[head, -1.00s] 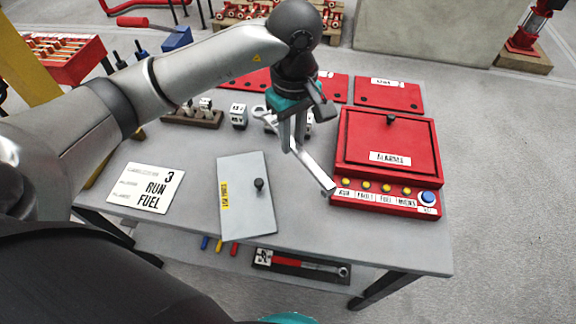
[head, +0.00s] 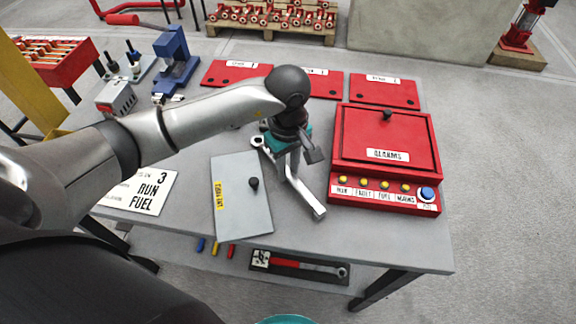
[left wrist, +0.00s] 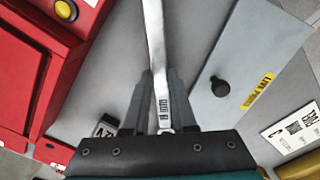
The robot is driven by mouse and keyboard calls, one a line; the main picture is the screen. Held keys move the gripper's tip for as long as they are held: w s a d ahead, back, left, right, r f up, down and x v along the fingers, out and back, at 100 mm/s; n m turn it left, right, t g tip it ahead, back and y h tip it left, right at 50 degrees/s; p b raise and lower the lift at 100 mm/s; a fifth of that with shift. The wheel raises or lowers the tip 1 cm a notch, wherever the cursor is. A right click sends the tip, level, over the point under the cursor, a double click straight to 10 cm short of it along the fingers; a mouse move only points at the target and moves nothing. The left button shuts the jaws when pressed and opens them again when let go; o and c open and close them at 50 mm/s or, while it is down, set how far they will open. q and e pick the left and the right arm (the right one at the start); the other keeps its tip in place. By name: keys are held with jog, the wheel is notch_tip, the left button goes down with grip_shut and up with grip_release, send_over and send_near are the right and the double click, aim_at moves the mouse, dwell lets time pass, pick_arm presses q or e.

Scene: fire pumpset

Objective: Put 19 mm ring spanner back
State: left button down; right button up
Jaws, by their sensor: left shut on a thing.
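My left gripper (head: 287,168) is shut on a long silver ring spanner (head: 309,197) above the grey table. In the head view the spanner slants from a ring end (head: 257,141) at the upper left, behind the gripper, to its other end at the lower right. In the left wrist view the spanner (left wrist: 155,45) runs up between the fingers (left wrist: 160,100), with a dark size mark on its shank that I cannot read. My left arm hides part of the back left of the table. My right gripper is not in view.
A grey panel with a black knob (head: 241,212) lies left of the spanner. A red alarm box (head: 386,137) with buttons stands at the right. Red plates (head: 384,91) lie along the back. A torque wrench tray (head: 299,268) is on the lower shelf.

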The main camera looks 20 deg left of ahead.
pick_arm(q)
jog(key=shift+f, duration=0.15)
jog(key=c, duration=0.7)
grip_release()
jog(key=shift+c, duration=0.2)
